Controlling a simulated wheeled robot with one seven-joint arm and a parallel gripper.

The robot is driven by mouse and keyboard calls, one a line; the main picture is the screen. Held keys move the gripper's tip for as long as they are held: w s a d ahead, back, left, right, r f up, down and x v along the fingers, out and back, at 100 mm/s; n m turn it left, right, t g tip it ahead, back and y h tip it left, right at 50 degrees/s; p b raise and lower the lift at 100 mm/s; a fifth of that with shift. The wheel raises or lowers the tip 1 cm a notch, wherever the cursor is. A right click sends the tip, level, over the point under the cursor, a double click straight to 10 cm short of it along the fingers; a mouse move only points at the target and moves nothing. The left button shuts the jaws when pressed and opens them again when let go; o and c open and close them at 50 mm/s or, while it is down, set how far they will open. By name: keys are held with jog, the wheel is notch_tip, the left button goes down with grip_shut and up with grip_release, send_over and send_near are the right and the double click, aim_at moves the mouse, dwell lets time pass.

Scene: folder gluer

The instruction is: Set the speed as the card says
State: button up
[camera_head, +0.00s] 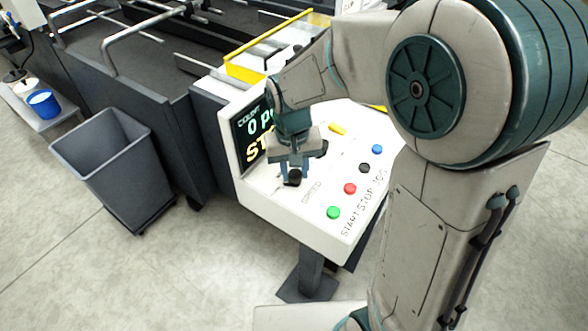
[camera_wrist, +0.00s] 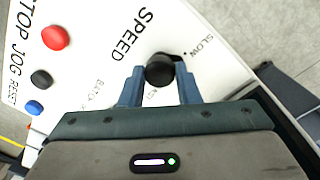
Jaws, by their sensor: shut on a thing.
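The speed knob (camera_wrist: 159,71) is a round black dial beside the word SPEED on the white control panel (camera_head: 262,197). My gripper (camera_head: 292,176) is over the panel with its fingers on either side of the knob. In the wrist view my gripper (camera_wrist: 159,88) is shut on the knob. The word SLOW is printed next to the knob; other marks around it are partly hidden by the fingers. The screen (camera_head: 255,128) shows COUNT, a 0 and the start of a word, partly covered by my arm. I cannot make out the card.
Green (camera_head: 333,212), red (camera_head: 350,188), black (camera_head: 364,168) and blue (camera_head: 377,149) buttons sit right of the knob. A yellow piece (camera_head: 338,129) is at the panel's back. A grey bin (camera_head: 118,165) stands left on the floor. A blue cup (camera_head: 42,103) is on a low shelf.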

aim_at(292, 174)
jog(key=shift+n, duration=1.7)
jog(key=shift+r, duration=0.1)
jog(key=o, duration=1)
jog(key=shift+c, duration=0.2)
notch_tip(292, 174, up, 14)
jog(key=shift+a+b, duration=0.3)
jog(key=shift+b, duration=0.05)
jog(key=shift+s, duration=0.1)
